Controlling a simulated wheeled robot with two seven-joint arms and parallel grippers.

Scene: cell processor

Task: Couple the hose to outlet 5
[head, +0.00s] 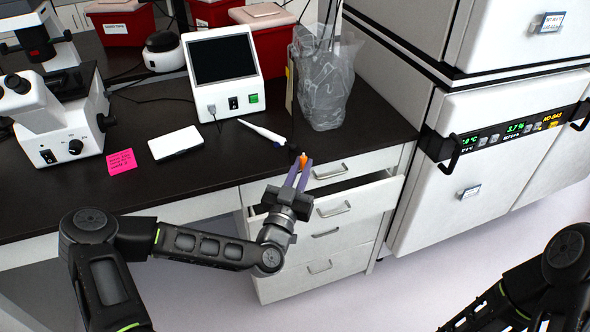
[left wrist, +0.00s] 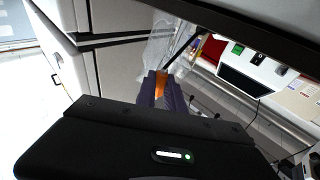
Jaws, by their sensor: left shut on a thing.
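My left gripper (head: 301,172) is in front of the bench's drawer unit, near the bench's front edge in the head view. Its purple fingers are shut on a small orange piece (head: 303,159), with a dark tip above it. The orange piece also shows between the fingers in the left wrist view (left wrist: 161,84). I cannot tell whether it is the hose's end, and no length of hose is clearly visible. No outlet marked 5 can be made out in either view. My right arm shows at the lower right of the head view, but its gripper is not visible.
A drawer (head: 345,197) stands partly open below the bench top (head: 240,165). A clear bag (head: 325,85), a white pipette (head: 262,131) and a screen device (head: 224,72) are on the bench. A microscope (head: 55,120) stands left; a white incubator (head: 490,150) stands right.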

